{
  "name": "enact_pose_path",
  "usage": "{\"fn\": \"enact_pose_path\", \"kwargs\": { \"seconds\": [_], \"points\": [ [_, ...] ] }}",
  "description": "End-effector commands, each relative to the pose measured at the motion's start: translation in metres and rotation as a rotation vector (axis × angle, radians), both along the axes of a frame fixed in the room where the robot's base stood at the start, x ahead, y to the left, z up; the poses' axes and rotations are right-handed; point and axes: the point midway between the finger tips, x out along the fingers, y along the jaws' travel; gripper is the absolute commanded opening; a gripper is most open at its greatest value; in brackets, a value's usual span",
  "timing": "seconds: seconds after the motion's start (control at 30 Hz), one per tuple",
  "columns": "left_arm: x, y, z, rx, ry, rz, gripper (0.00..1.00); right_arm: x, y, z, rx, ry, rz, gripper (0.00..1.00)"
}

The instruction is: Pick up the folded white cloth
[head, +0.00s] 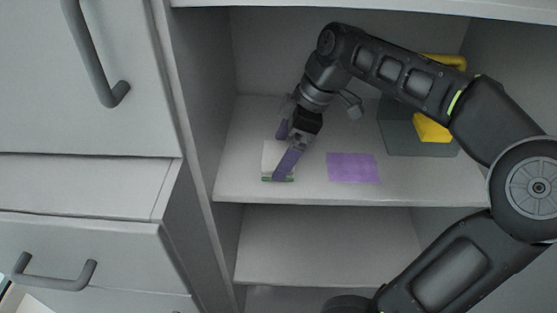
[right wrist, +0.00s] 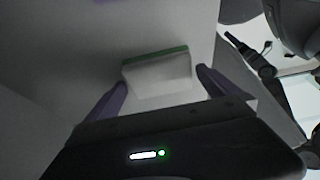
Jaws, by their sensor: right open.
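The folded white cloth (head: 270,160) is a small white block with a green edge, lying on the upper shelf left of a purple square. In the right wrist view the cloth (right wrist: 158,76) lies ahead, between the two purple fingers. My right gripper (head: 286,150) is at the cloth, with its fingers apart and one of them covering part of the cloth in the head view. The right gripper also shows in the right wrist view (right wrist: 160,92), open, with a finger on each side of the cloth. I cannot tell if the fingers touch it. My left gripper is not in view.
The purple square (head: 353,168) lies flat on the upper shelf (head: 310,190). A grey bin with yellow parts (head: 432,128) stands at the right, partly behind my arm. Cabinet side walls close the shelf in. A lower shelf (head: 330,235) is clear. Drawers with grey handles stand left.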

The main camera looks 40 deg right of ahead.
Motion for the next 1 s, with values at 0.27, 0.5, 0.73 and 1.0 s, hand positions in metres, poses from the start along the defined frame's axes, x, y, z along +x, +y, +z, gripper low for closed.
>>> {"fn": "enact_pose_path", "kwargs": {
  "seconds": [0.27, 0.5, 0.73, 1.0],
  "points": [
    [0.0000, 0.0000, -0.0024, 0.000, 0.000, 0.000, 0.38, 0.0038, 0.0046, -0.0144, 0.001, -0.001, 0.000, 1.00],
    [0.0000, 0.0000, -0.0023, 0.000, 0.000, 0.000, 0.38, 0.0038, 0.0045, -0.0142, 0.001, -0.001, 0.000, 1.00],
    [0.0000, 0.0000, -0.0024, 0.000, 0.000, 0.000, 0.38, 0.0038, 0.0045, -0.0141, 0.001, -0.001, 0.000, 1.00],
    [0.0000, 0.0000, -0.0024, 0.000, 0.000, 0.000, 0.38, 0.0037, 0.0044, -0.0141, 0.001, -0.001, 0.000, 0.79]
  ]
}}
